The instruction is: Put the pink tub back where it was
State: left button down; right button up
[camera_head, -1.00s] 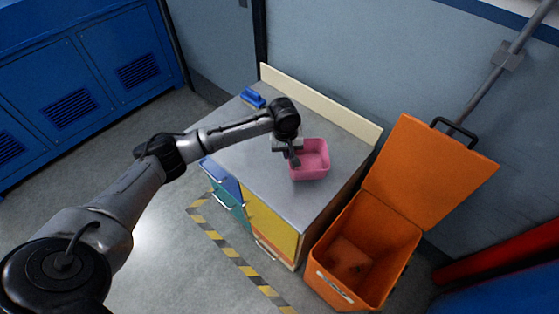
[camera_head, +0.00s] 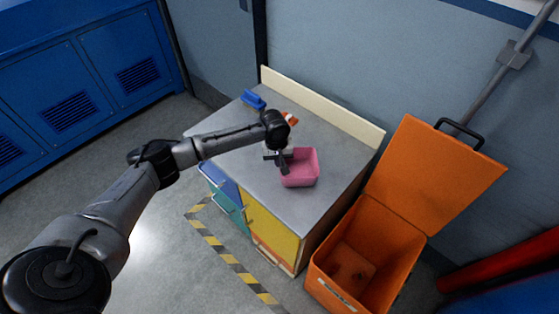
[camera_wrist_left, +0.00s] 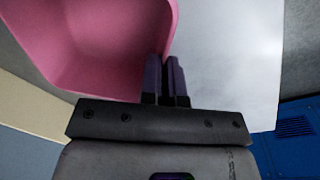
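The pink tub (camera_head: 301,170) is an open, square-sided container, upright over the grey top of the cabinet (camera_head: 245,150), toward its right part. I cannot tell whether it touches the top or hangs just above it. My left gripper (camera_head: 280,162) is at the tub's left side, with its fingers pointing down at the wall. In the left wrist view the tub (camera_wrist_left: 95,50) fills the upper left, and the two fingers (camera_wrist_left: 166,80) are close together on its wall. The wall between the fingertips is mostly hidden. My right gripper is not in view.
A blue object (camera_head: 253,98) lies at the cabinet's back left corner. An orange object (camera_head: 289,118) lies behind my left wrist. A cream ledge (camera_head: 320,108) runs along the back. An open orange bin (camera_head: 365,250) stands to the right. The left front of the top is clear.

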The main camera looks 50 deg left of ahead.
pick_arm(q)
jog(key=c, duration=1.8)
grip_release()
jog(key=shift+f, duration=0.1)
jog(key=o, duration=0.5)
jog(key=shift+c, duration=0.2)
